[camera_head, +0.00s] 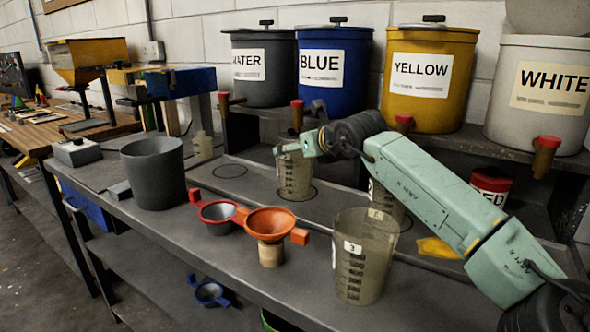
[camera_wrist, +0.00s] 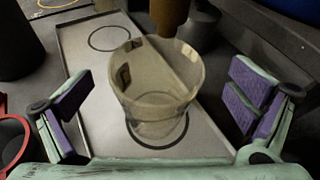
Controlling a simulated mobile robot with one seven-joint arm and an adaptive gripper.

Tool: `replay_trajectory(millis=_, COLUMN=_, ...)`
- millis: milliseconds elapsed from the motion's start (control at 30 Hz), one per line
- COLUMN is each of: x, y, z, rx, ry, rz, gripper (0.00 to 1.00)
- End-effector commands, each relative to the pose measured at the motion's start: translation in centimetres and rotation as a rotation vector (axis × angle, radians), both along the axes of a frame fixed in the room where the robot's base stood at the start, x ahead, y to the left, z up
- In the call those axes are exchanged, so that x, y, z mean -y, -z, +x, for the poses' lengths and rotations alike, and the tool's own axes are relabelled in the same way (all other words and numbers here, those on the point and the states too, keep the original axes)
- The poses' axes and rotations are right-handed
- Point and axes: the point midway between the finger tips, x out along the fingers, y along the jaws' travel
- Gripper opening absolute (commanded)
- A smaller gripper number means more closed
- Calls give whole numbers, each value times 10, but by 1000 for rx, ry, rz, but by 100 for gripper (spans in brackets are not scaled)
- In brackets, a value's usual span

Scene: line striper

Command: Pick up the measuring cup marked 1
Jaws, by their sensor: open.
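A clear, greyish measuring cup (camera_head: 295,178) stands upright on a ringed spot of the bench tray, below the blue bucket; its number does not show. In the wrist view this cup (camera_wrist: 158,95) is between the spread purple-padded fingers, with a gap on both sides. My gripper (camera_wrist: 163,98) is open and empty; in the head view it (camera_head: 297,148) is at the cup's upper part. A second cup (camera_head: 388,203) is partly hidden behind my arm, its label too small to read. A larger cup marked 3 (camera_head: 362,265) stands nearer the front.
Buckets labelled blue (camera_head: 335,85), yellow (camera_head: 430,90) and white (camera_head: 535,100), with taps, stand on a shelf behind. A grey bucket (camera_head: 155,175), an orange funnel (camera_head: 272,223) and a red-handled strainer (camera_head: 218,215) are to the left. A dark tap overhangs the cup's far side.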

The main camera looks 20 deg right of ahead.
Motion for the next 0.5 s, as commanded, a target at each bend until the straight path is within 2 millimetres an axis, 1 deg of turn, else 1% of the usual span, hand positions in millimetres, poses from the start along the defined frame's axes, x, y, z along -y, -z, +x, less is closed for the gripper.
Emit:
replay_trajectory(millis=33, x=-5, y=-1, z=8, rx=-2, ry=-3, rz=2, gripper=100)
replay_trajectory(millis=67, x=-6, y=1, z=12, rx=-2, ry=-4, rz=1, gripper=100)
replay_trajectory(millis=200, x=-7, y=9, z=28, rx=0, ry=-1, rz=2, gripper=100)
replay_trajectory(millis=300, x=-7, y=13, z=32, rx=0, ry=0, rz=0, gripper=100)
replay_trajectory(millis=500, x=-7, y=14, z=32, rx=0, ry=0, rz=1, gripper=100)
